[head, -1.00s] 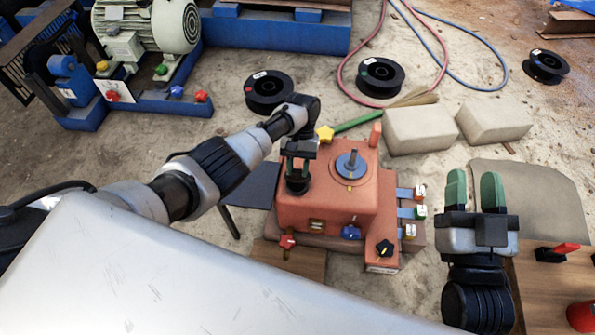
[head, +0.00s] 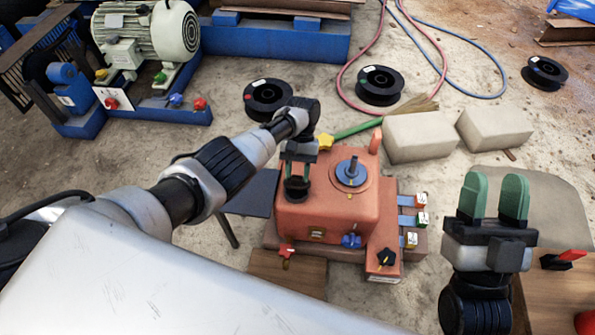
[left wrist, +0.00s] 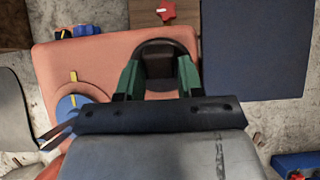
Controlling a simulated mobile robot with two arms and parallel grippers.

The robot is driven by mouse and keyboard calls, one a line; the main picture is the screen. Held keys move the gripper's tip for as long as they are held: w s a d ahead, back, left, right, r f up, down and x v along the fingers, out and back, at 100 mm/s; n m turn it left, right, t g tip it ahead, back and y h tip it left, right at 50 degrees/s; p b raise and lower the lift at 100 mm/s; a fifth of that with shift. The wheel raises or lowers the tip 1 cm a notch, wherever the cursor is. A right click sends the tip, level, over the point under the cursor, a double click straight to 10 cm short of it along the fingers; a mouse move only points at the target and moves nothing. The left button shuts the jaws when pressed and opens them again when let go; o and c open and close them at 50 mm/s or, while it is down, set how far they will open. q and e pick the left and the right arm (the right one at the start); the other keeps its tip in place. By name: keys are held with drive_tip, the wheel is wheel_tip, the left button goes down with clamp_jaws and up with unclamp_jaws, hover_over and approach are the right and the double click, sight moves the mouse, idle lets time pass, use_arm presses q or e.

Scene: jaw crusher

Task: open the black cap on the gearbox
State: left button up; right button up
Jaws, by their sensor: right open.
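The gearbox (head: 350,208) is an orange-red box on the floor in the middle of the head view. The black cap (head: 297,191) sits at the left of its top. In the left wrist view the cap (left wrist: 163,48) is a round black disc with a raised grip. My left gripper (head: 299,176) points down over the cap. Its green fingers stand on both sides of the raised grip, with no clear gap, so it looks shut on it. The fingers hide part of the cap. My right gripper (head: 494,198) is open and empty, to the right of the gearbox.
A blue disc with a post (head: 351,172) stands on the gearbox top beside the cap. A yellow star knob (head: 325,141) and tagged blue valves (head: 408,220) sit around it. Pale blocks (head: 419,137), black spools (head: 380,85) and hoses lie behind. A dark panel (head: 252,194) is at the left.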

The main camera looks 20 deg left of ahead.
use_arm(q)
drive_tip(key=o, duration=0.3)
